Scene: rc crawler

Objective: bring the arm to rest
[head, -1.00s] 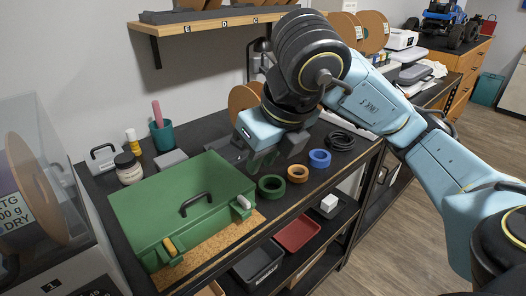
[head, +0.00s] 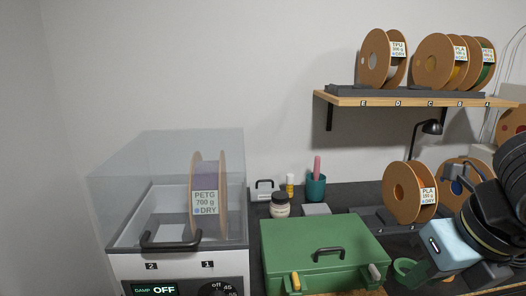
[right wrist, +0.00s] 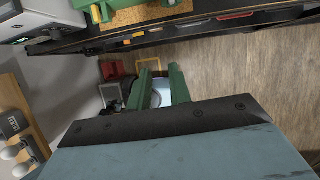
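My right arm comes in at the right edge of the head view. The fingertips are partly unclear in the head view. My left arm and gripper are not in view.
A clear-lidded dryer (head: 125,231) with a PETG spool (head: 205,203) stands at left. A jar (head: 280,208) and teal cup (head: 316,189) stand behind the case. Spools (head: 402,195) are near my right arm. A wall shelf (head: 345,100) holds more spools.

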